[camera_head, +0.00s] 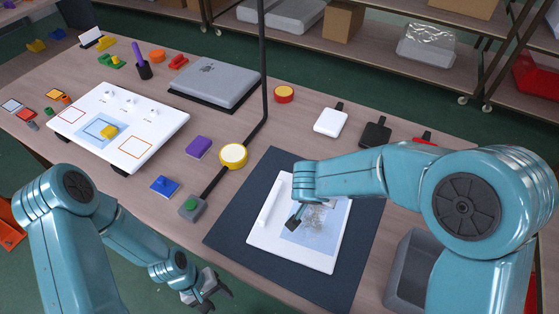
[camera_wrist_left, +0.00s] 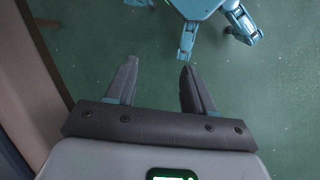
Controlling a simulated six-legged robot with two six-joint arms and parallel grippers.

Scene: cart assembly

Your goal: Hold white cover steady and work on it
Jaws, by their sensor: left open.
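The white cover (camera_head: 262,235) lies flat on a dark mat (camera_head: 231,231) near the table's front edge. It has a pale blue area with a clear, crinkled piece (camera_head: 316,218) on it. My right gripper (camera_head: 294,223) is over the cover, its dark tip at the blue area; whether it touches cannot be told, and its jaws are mostly hidden. My left gripper (camera_head: 207,292) is open and empty, off the table's front edge and left of the mat. Its two parted fingers (camera_wrist_left: 156,82) show in the left wrist view above the green floor.
A white board (camera_head: 170,125) with coloured squares stands at left. A grey bin (camera_head: 411,262) is at right. A dark pole rises behind the mat.

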